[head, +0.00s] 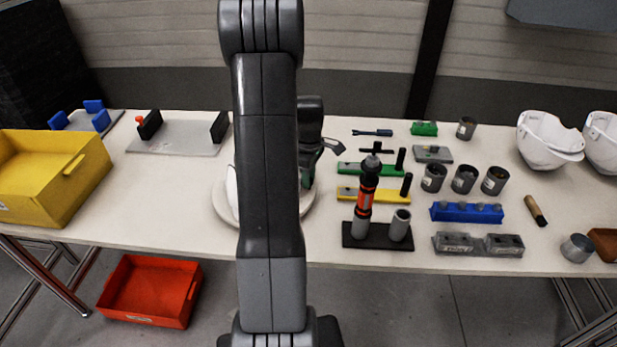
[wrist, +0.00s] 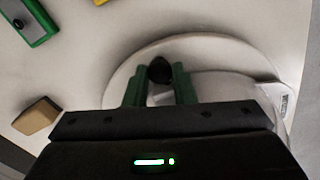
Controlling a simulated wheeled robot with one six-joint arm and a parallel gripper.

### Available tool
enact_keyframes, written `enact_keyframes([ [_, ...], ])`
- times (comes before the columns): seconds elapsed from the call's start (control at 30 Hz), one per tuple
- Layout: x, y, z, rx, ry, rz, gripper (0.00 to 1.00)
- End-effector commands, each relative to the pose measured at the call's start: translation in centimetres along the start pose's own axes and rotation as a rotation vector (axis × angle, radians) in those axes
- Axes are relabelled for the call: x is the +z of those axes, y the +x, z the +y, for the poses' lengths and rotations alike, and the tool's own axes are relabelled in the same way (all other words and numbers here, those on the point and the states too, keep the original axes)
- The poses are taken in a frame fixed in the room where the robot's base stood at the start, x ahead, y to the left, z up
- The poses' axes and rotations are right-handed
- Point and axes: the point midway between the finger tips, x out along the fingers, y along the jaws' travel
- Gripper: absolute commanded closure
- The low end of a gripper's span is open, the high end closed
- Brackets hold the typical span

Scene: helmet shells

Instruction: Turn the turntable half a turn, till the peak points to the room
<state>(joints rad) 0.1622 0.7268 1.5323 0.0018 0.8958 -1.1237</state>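The turntable (wrist: 118,75) is a pale round disc on the table; in the head view its rim (head: 223,208) shows on both sides of my arm, which hides most of it. A white helmet shell (wrist: 235,88) sits on it, partly hidden by my gripper in the wrist view; only a thin white edge (head: 232,187) shows in the head view. Its peak's direction cannot be made out. My gripper (wrist: 159,74) reaches over the disc, its green fingers close together on both sides of a dark round knob (wrist: 160,70). The knob fills the gap at the fingertips.
Right of the turntable stand a black base (head: 378,243) with an orange-banded tool, a yellow block (head: 372,195) and a green block (head: 360,169). A grey plate (head: 178,140) and a yellow bin (head: 70,190) are at left. More helmet shells (head: 548,140) are far right.

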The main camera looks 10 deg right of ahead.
Motion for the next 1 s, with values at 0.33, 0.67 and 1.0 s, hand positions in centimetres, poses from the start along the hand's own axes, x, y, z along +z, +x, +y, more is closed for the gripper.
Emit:
enact_keyframes([
  [0.33, -0.2, -0.3, 0.5, 0.018, -0.001, 0.006, 0.55],
  [0.67, -0.2, -2.4, 0.5, 0.020, 0.000, 0.007, 0.55],
  [1.0, -0.2, -10.0, 0.5, 0.022, 0.000, 0.008, 0.55],
])
